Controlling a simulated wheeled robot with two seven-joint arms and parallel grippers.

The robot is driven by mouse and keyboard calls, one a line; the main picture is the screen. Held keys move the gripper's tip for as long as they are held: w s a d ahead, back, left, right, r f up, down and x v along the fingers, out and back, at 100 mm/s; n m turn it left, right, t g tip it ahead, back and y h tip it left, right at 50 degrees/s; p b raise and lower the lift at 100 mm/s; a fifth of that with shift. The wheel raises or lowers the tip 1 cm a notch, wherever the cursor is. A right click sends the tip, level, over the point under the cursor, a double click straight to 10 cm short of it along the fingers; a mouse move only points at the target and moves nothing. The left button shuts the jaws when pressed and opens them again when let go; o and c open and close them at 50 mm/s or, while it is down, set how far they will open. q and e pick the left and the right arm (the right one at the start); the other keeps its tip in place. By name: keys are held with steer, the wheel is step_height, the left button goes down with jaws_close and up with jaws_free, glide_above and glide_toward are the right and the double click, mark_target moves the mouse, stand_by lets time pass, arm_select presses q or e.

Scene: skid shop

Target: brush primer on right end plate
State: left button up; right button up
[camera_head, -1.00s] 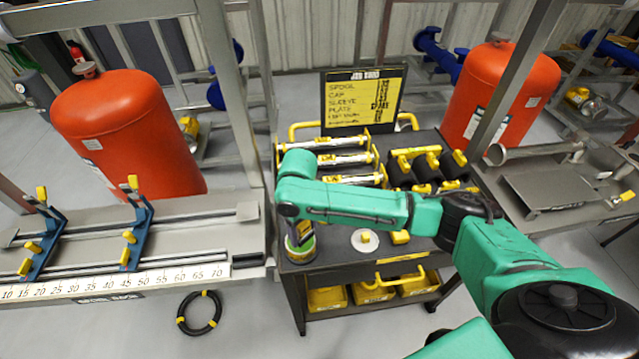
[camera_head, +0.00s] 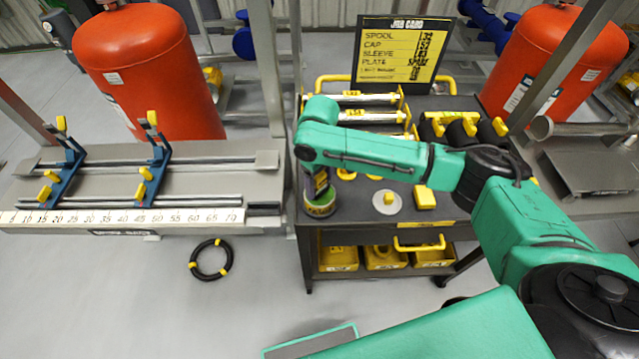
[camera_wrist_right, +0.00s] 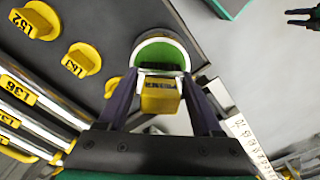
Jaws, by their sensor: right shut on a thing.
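My right gripper (camera_head: 319,192) points down over a green-rimmed can (camera_head: 320,209) at the cart's front left corner. In the right wrist view, the gripper (camera_wrist_right: 160,105) is shut on the yellow handle of a brush (camera_wrist_right: 160,97). The brush's dark bristles are at the mouth of the can (camera_wrist_right: 163,42); how deep they reach is hard to tell. I cannot make out which part is the right end plate.
The cart (camera_head: 352,235) carries silver tubes (camera_head: 365,98), black yellow-topped parts (camera_head: 462,130) and a white disc (camera_head: 387,202). A job card (camera_head: 402,45) stands behind. A bench with a ruler (camera_head: 125,217) is left; another bench (camera_head: 580,180) is right. A coiled hose (camera_head: 211,260) lies on the floor.

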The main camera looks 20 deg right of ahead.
mark_target(320, 176)
stand_by(0.5)
steer(key=shift+f, duration=0.4)
stand_by(0.4)
steer(key=shift+s+f+p, duration=0.15)
steer(key=shift+p, duration=0.25)
stand_by(1.6)
step_height(320, 176, up, 7)
steer(key=p, duration=0.9)
steer(key=shift+r, duration=0.2)
steer(key=shift+f, duration=0.1)
